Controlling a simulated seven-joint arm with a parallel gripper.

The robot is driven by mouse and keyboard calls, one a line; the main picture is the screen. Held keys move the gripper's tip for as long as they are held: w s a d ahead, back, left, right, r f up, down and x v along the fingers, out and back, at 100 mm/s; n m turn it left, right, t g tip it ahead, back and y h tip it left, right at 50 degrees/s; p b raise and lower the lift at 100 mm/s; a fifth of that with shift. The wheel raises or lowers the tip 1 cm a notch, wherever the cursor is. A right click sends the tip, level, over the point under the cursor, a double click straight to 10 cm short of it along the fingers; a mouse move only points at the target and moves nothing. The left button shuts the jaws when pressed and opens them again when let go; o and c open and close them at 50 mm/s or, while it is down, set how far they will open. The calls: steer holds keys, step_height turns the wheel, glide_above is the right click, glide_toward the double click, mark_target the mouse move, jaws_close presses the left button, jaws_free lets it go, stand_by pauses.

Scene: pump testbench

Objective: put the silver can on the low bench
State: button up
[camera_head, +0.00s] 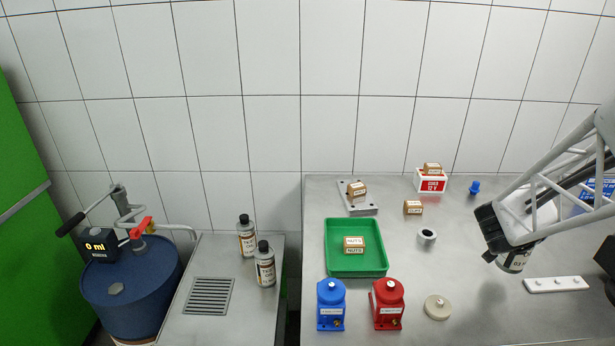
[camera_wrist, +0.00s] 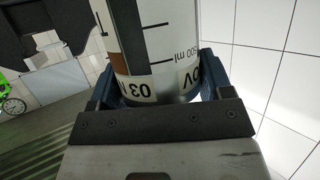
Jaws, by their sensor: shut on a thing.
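My gripper (camera_head: 512,246) is at the right, above the high steel table. It is shut on the silver can (camera_head: 513,262), whose lower part with a white label shows below the dark jaws. In the wrist view, the can (camera_wrist: 150,50) fills the space between the blue fingers (camera_wrist: 152,90); it carries a white label, dark and brown bands and a 500 ml scale. Its far end is out of that view. The low bench (camera_head: 190,325) is at the left, far from my gripper. Two labelled bottles (camera_head: 247,238) (camera_head: 265,266) stand on it, near its right side.
A drain grille (camera_head: 209,296) lies in the low bench, beside a blue drum (camera_head: 130,300) with a pump. A green tray (camera_head: 357,268), blue pot (camera_head: 331,305) and red pot (camera_head: 387,304) stand on the high table between my gripper and the bench.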

steer(key=w+a+n+t+y, duration=0.5)
steer(key=w+a+n+y, duration=0.15)
steer(key=w+a, duration=1.45)
steer(key=w+a+f+n+y, duration=0.1)
steer(key=w+a+n+y, duration=0.2)
steer(key=a, duration=1.1)
steer(key=w+a+f+n+y, duration=0.1)
steer(key=w+a+n+y, duration=0.25)
steer(key=a, duration=0.95)
steer(key=s+a+f+m+h, duration=0.2)
steer(key=s+a+f, duration=1.05)
steer(key=a, duration=0.25)
steer(key=s+f+m+h, duration=0.2)
steer(key=s+f, duration=0.4)
steer(key=s, duration=0.4)
steer(key=s+f+m+h, duration=0.2)
steer(key=s+f, duration=0.5)
steer(key=s, duration=0.4)
steer(key=shift+s+d+f+h, duration=0.2)
steer(key=shift+d+h, duration=0.2)
steer(key=shift+h, duration=0.2)
steer(key=shift+w, duration=0.15)
